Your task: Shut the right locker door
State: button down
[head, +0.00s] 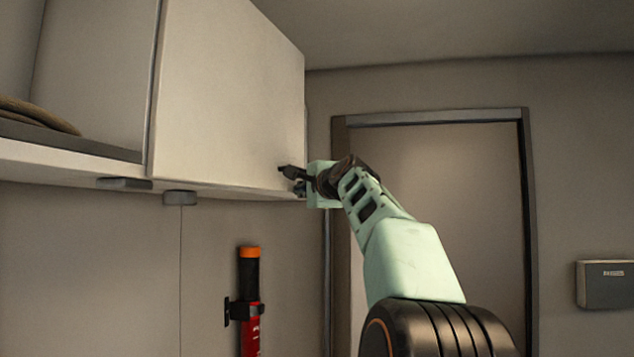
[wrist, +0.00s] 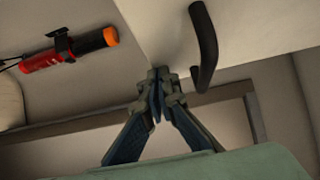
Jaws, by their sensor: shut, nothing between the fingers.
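The right locker door (head: 225,95) is a plain pale panel on the overhead locker in the head view. It appears in line, or nearly so, with the locker front; I cannot tell whether a small gap is left. Its pale face also shows at the top of the wrist view (wrist: 165,25). A dark curved handle (wrist: 205,50) stands out from that face. My gripper (head: 287,172) is at the door's lower right corner. In the wrist view my gripper (wrist: 158,72) has its fingers together and empty, by the door's lower edge, left of the handle. I cannot tell whether they touch it.
The left locker compartment (head: 90,75) is open, with a coiled rope (head: 38,113) on its shelf. A red extinguisher-like cylinder with an orange top (head: 249,300) is clipped to the wall below. A framed doorway (head: 455,180) and a grey wall box (head: 605,285) are to the right.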

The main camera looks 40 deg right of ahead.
jog(key=w+a+n+y+p, duration=0.2)
jog(key=w+a+y+p, duration=0.1)
jog(key=w, duration=0.4)
jog(key=shift+a+r+y, duration=0.2)
jog(key=shift+a+y, duration=0.3)
jog(key=shift+a, duration=0.35)
jog(key=shift+a+n, duration=0.15)
jog(key=shift+n, duration=0.15)
